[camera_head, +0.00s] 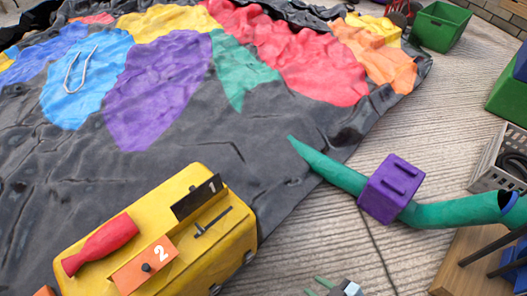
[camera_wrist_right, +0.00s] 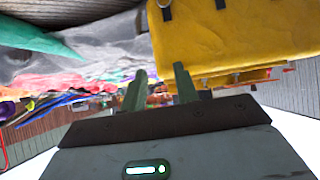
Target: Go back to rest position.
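My right gripper (camera_head: 316,287) shows at the bottom edge of the head view, low and right of the yellow box. Its two green fingers are spread apart with nothing between them. In the right wrist view the same gripper (camera_wrist_right: 160,88) has a clear gap between its fingers, and the yellow box (camera_wrist_right: 240,35) is beyond them to the upper right. In the head view the yellow box (camera_head: 225,250) carries a red handle (camera_head: 100,245), an orange plate marked 2 (camera_head: 146,267) and a black plate marked 1 (camera_head: 197,197). My left gripper is not in view.
A deflated multicoloured castle (camera_head: 250,125) covers much of the ground. A green tube (camera_head: 450,213) runs through a purple block (camera_head: 390,188) at right. A grey crate (camera_head: 490,178) and a green bin (camera_head: 440,27) are further right. Ribbed paving (camera_head: 440,110) lies bare between them.

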